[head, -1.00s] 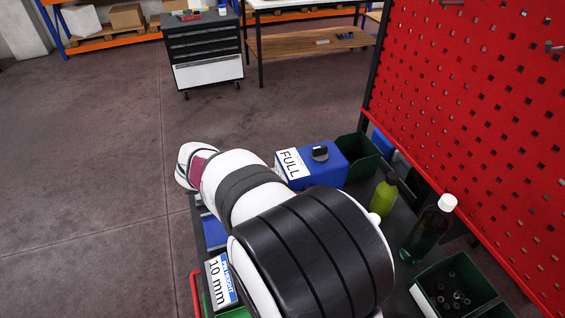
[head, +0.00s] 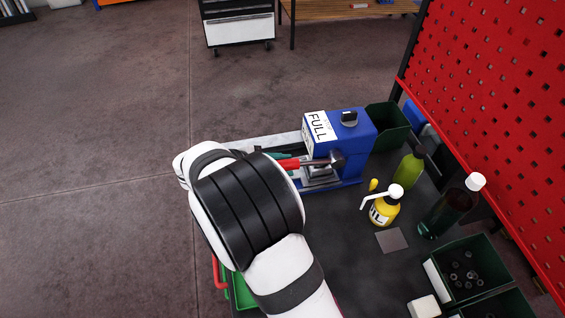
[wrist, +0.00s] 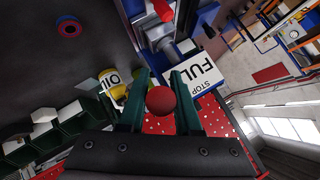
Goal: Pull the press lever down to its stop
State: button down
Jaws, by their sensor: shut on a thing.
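The blue press (head: 356,140) stands at the back of the dark bench, with a white "FULL" label (head: 317,129) on its side. Its lever (head: 318,162) reaches out to the left, roughly level, with a red part towards my gripper (head: 281,160). In the wrist view my gripper (wrist: 160,80) has its two teal fingers shut around a red ball knob (wrist: 161,100). The label also shows there (wrist: 196,70), close beside the fingers. My white and black arm hides part of the bench in the head view.
A yellow oil can (head: 383,210), a green bottle (head: 408,170) and a dark bottle with a white cap (head: 448,208) stand right of the press. Green bins (head: 460,270) sit at the front right. A red pegboard (head: 500,100) rises behind the bench's right side.

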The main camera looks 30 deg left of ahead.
jog(key=shift+d+f, duration=0.1)
jog(key=shift+f, duration=0.05)
jog(key=c, duration=0.6)
grip_release()
jog(key=v, duration=1.5)
jog(key=shift+s+r, duration=0.25)
jog(key=shift+r, duration=0.1)
